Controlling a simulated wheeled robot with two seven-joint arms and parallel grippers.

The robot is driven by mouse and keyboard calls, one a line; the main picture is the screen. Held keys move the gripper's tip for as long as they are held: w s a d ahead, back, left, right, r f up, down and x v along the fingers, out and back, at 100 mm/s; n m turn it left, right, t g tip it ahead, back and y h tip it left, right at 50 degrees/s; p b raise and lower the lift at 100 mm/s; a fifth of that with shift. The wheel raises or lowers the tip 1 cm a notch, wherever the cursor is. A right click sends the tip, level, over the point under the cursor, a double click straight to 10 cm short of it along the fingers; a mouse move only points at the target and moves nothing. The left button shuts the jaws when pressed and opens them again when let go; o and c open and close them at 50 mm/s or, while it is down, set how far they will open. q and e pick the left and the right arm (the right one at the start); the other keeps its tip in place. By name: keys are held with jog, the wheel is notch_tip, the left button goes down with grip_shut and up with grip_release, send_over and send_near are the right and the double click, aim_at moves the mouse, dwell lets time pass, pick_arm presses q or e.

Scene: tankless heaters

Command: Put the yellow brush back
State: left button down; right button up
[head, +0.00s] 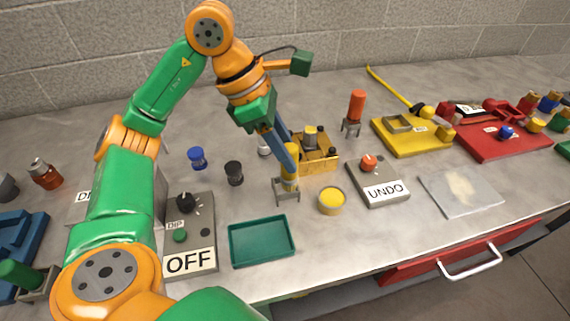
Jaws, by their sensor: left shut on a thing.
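The yellow brush (290,181) is upright at the middle of the bench, in or just above a small grey metal stand (287,196). I cannot tell whether it is fully seated. My left gripper (288,162) reaches down from above, with its blue fingers shut on the brush's upper part. The fingers hide some of the brush. My right gripper is not in view.
A yellow pot (331,201) stands just right of the stand, and a teal tray (262,241) lies in front. A yellow block fixture (318,160) is close behind. An UNDO box (378,180) and an OFF box (190,235) flank the area.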

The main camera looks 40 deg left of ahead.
pick_arm(q)
jog(key=f, duration=0.2)
jog(key=w+a+f, duration=0.1)
jog(key=f, duration=0.2)
jog(key=w+a+f, duration=0.1)
jog(key=f, duration=0.1)
jog(key=shift+w+a+f, duration=0.25)
jog(key=shift+f, duration=0.15)
jog(key=c, duration=0.5)
grip_release()
jog(key=p+v, duration=0.2)
jog(key=v, duration=1)
jog(key=shift+r, duration=0.2)
